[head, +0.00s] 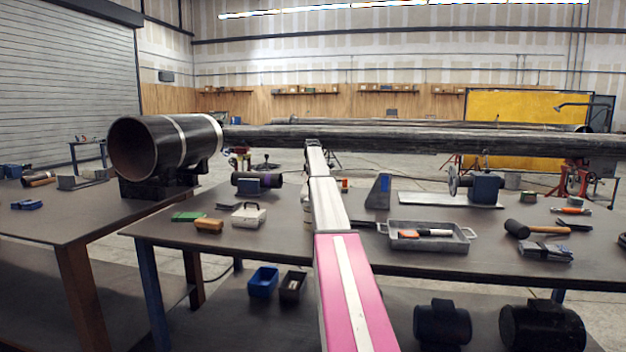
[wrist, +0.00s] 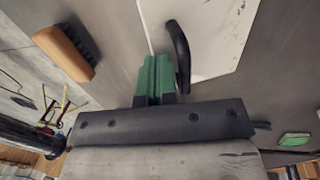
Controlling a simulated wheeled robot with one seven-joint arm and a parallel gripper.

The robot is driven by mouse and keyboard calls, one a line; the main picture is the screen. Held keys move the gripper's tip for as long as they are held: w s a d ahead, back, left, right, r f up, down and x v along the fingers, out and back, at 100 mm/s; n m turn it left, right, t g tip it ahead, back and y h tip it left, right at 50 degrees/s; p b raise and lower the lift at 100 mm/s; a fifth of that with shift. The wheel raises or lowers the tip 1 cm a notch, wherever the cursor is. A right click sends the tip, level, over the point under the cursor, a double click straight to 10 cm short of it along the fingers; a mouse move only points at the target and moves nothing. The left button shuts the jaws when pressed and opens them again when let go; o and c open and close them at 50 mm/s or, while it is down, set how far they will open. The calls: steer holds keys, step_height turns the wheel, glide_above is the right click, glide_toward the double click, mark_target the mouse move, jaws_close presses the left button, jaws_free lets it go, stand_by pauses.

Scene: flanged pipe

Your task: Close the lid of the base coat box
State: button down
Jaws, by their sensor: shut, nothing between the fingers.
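In the head view, a small white box with a dark handle (head: 248,216) stands on the middle table, left of my arm; it appears to be the base coat box. I cannot tell there how far its lid is open. In the wrist view, a pale panel (wrist: 218,38) with a curved black handle (wrist: 178,52) fills the top, likely part of this box. My gripper (wrist: 155,76), with green fingers, is shut and empty. It appears just beside the handle in the picture; contact cannot be told. In the head view its fingers cannot be made out.
A brown brush (head: 208,225) and a green block (head: 188,216) lie left of the box. A grey tray (head: 400,243) with tools lies right of my arm. A large pipe (head: 150,145) lies at the left; long pipes (head: 420,140) run across behind the table.

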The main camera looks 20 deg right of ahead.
steer(key=shift+w+d+f, duration=0.2)
steer(key=shift+w+f, duration=0.05)
steer(key=shift+f, duration=0.35)
steer(key=shift+w+d+f, duration=0.2)
steer(key=shift+w+f, duration=0.05)
steer(key=shift+f, duration=0.3)
